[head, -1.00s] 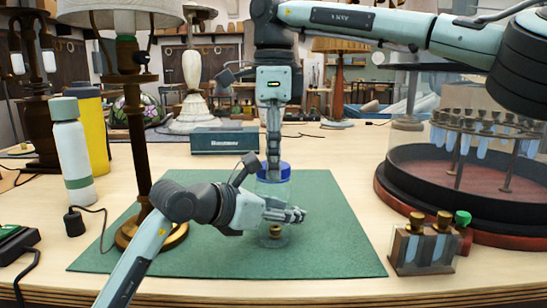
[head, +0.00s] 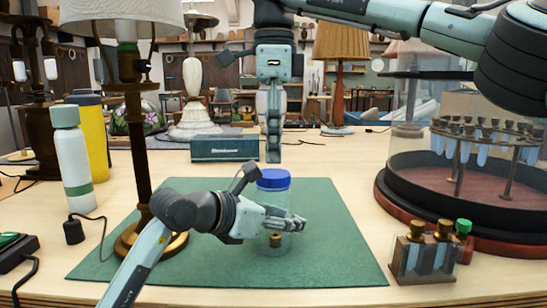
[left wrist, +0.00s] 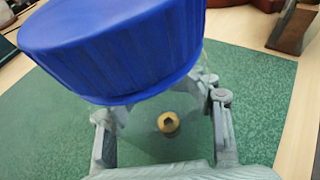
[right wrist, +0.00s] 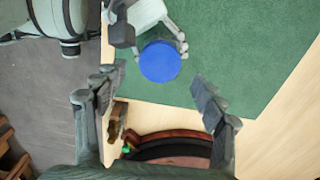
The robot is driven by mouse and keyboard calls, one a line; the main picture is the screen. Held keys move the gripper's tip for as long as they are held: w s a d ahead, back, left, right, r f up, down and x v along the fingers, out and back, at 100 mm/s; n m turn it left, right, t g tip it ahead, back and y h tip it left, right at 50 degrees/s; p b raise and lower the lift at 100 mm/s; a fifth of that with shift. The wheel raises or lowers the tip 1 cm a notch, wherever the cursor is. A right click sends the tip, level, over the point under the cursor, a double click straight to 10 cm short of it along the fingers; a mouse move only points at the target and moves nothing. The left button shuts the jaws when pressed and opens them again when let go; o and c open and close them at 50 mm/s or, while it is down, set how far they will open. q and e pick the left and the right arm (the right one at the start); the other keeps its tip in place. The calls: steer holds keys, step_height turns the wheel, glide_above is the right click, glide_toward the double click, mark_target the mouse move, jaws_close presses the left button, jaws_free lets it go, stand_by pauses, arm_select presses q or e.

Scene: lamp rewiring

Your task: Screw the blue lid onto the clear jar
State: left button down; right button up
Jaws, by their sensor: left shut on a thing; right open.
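The clear jar (head: 274,222) stands upright on the green mat (head: 330,225), with a small brass piece inside its bottom. The blue lid (head: 273,179) sits on the jar's mouth and looks level; I cannot tell how tight it is. The lid fills the top of the left wrist view (left wrist: 115,45). My left gripper (head: 285,218) is shut around the jar's body below the lid. My right gripper (head: 274,158) is above and behind the lid, apart from it. In the right wrist view its fingers (right wrist: 158,90) are open and empty, with the lid (right wrist: 160,61) beyond them.
A lamp (head: 137,130) stands on the mat's left side, close to my left arm. A small vial rack (head: 424,255) is at front right, before a round glass-walled case (head: 455,190). A dark box (head: 225,148) lies behind the mat.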

arm_select(q)
steer(key=shift+r, duration=0.1)
arm_select(e)
steer(key=shift+r, duration=0.1)
steer(key=o, duration=0.6)
steer(key=shift+c, duration=0.2)
step_height(320, 180, up, 8)
steer(key=shift+f, duration=0.2)
arm_select(q)
steer(key=c, duration=0.5)
jaws_free()
steer(key=v, duration=1.2)
